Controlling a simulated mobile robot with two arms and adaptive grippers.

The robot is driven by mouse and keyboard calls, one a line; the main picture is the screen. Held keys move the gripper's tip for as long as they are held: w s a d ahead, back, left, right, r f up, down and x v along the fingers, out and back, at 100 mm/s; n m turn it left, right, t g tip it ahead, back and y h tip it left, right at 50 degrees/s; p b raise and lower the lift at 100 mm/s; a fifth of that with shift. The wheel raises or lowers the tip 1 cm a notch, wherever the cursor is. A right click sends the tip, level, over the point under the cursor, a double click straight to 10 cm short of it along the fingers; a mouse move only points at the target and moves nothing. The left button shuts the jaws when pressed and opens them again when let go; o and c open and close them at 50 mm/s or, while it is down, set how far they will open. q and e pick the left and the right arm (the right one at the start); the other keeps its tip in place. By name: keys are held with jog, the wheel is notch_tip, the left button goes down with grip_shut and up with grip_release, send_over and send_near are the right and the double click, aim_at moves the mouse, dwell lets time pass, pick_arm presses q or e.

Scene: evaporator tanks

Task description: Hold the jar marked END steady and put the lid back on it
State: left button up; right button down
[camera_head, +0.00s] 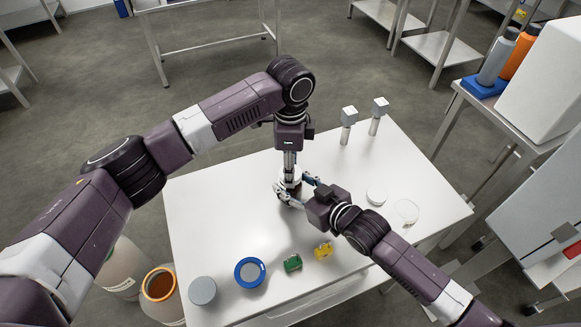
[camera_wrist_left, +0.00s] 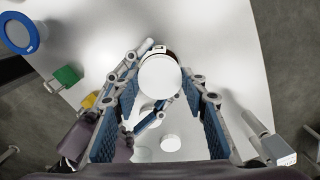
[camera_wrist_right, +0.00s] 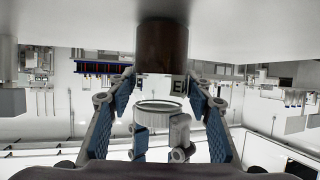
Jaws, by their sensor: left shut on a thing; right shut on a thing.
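The jar marked END (camera_wrist_right: 162,48) stands upright on the white table. It has dark brown contents, and its label (camera_wrist_right: 180,86) shows partly in the right wrist view, which is upside down. My right gripper (camera_wrist_right: 160,80) is shut on the jar from the side. The round white lid (camera_wrist_left: 160,76) is between the fingers of my left gripper (camera_wrist_left: 168,100), which reaches down from above and is shut on it. The lid is over the jar's mouth; a little brown shows past its far edge. In the head view both grippers hide most of the jar.
A white disc (camera_head: 376,196) and a clear dish (camera_head: 406,211) are at right. Two cube-topped posts (camera_head: 348,125) stand at the back.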

pick_arm(q)
jog(key=shift+m, duration=0.5)
jog(key=o, duration=1.3)
jog(key=shift+r, duration=2.3)
jog(key=shift+c, duration=0.4)
jog(key=n, duration=0.1)
jog(key=r+n, duration=0.1)
jog(key=n, duration=0.3)
jog(key=shift+r, duration=0.4)
jog(key=n, duration=0.2)
jog(key=r+n, duration=0.1)
jog(key=n, duration=0.3)
jog(key=shift+r, duration=0.3)
